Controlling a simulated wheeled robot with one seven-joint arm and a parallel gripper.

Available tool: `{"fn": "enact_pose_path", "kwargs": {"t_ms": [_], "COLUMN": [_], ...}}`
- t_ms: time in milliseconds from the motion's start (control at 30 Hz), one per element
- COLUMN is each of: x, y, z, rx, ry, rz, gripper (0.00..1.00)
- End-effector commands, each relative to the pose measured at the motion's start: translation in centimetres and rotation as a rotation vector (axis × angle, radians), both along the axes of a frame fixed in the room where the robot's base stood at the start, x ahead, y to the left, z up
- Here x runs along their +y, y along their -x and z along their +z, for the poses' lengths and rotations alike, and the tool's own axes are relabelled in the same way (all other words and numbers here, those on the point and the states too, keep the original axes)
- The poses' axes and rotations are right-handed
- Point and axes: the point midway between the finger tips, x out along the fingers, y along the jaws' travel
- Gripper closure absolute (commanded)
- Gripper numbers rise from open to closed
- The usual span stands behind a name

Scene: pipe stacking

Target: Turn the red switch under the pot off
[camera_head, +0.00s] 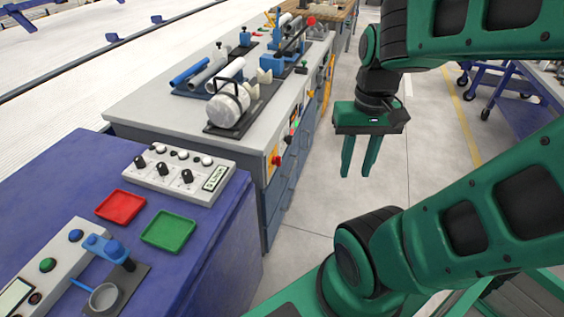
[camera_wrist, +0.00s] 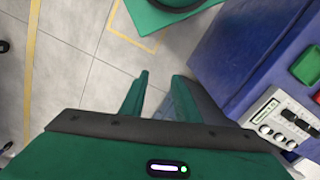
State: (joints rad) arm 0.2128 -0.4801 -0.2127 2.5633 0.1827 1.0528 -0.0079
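A red switch (camera_head: 276,160) on a yellow plate is set in the front face of the grey workbench, near its closer corner. A round silvery pot-like vessel (camera_head: 228,106) with a black handle lies on a dark stand on the bench top, above and left of the switch. The switch's setting is too small to tell. My gripper (camera_head: 357,172) hangs pointing down over the aisle, right of the switch and apart from it. Its two green fingers are parted and empty, as the wrist view (camera_wrist: 160,78) also shows. The switch is not visible in the wrist view.
A blue bench (camera_head: 215,235) stands at the front left, carrying a white control box (camera_head: 180,172), a red tray (camera_head: 121,206) and a green tray (camera_head: 168,231). More controls line the grey workbench (camera_head: 145,105) front. The aisle floor (camera_head: 305,215) is clear.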

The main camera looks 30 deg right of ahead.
Motion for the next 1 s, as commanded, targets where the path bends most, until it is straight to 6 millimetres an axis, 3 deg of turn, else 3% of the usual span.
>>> {"fn": "enact_pose_path", "kwargs": {"t_ms": [133, 367, 667, 1000], "x": [-0.4, -1.3, -3.7, -4.9], "y": [0.0, -3.0, -6.6, -9.5], "z": [0.0, -2.6, -8.8, -17.7], "rx": [0.01, 0.106, 0.224, 0.314], "ry": [0.005, -0.003, -0.092, -0.292], "rz": [-0.035, -0.15, -0.321, -0.53], "gripper": [0.71, 0.71, 0.71, 0.71]}}
